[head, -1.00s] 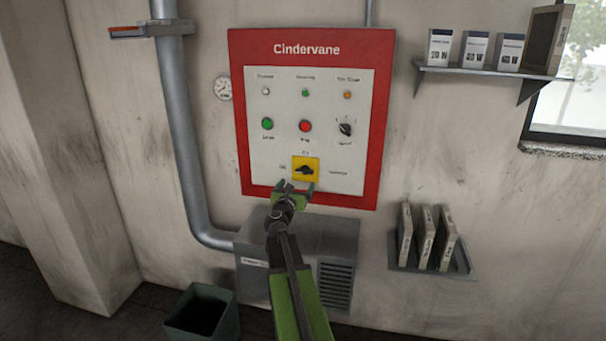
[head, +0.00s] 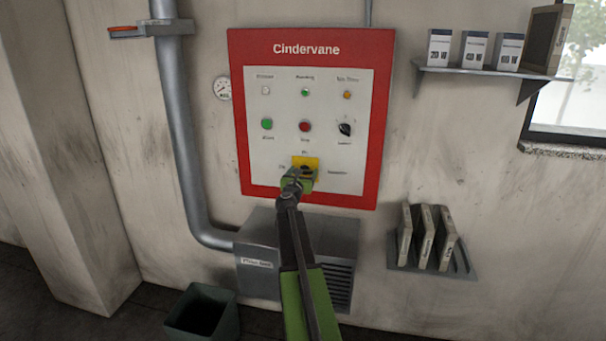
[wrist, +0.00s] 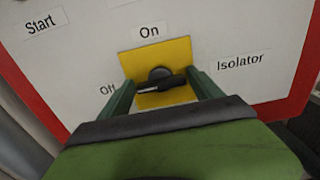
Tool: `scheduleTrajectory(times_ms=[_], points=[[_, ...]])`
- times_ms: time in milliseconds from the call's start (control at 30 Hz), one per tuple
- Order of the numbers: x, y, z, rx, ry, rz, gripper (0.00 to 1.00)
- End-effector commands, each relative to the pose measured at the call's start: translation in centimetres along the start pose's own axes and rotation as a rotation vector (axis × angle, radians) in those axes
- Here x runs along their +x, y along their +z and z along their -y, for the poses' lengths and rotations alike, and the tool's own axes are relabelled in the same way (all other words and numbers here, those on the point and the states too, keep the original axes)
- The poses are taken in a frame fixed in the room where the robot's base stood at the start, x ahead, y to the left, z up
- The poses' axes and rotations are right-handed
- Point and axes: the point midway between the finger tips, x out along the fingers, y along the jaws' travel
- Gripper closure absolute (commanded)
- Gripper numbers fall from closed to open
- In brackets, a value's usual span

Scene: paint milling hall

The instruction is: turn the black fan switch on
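A black rotary handle (wrist: 160,84) sits on a yellow plate (wrist: 178,55) low on the control panel. It lies roughly crosswise, and the white mark on its left end points toward the "Off" label. "On" is above it and "Isolator" to its right. My gripper (wrist: 160,90) is at the plate with one finger at each end of the handle. The fingers are apart; whether they touch the handle I cannot tell. In the head view my gripper (head: 301,179) covers part of the yellow plate (head: 306,162). A second black knob (head: 345,129) is higher right, its label unreadable.
The red-bordered Cindervane panel (head: 306,50) also has a green button (head: 267,124), a red button (head: 305,126) and small lamps. A grey box (head: 300,240) stands below it. A pipe (head: 180,130) is on the left, a rack (head: 432,255) on the right.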

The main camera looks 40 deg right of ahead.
Motion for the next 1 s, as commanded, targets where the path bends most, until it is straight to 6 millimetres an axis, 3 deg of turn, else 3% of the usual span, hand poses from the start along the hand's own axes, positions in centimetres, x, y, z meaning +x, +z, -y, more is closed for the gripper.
scheduleTrajectory(times_ms=[33, 333, 667, 1000], points=[[-0.01, 0.0, -0.02, 0.0, 0.0, 0.0, 0.34], [-0.03, 0.0, -0.06, 0.0, 0.0, 0.0, 0.72], [-0.05, -0.01, -0.07, 0.052, 0.001, 0.0, 0.72], [-0.07, -0.05, 0.02, 0.298, 0.001, 0.0, 0.72]])
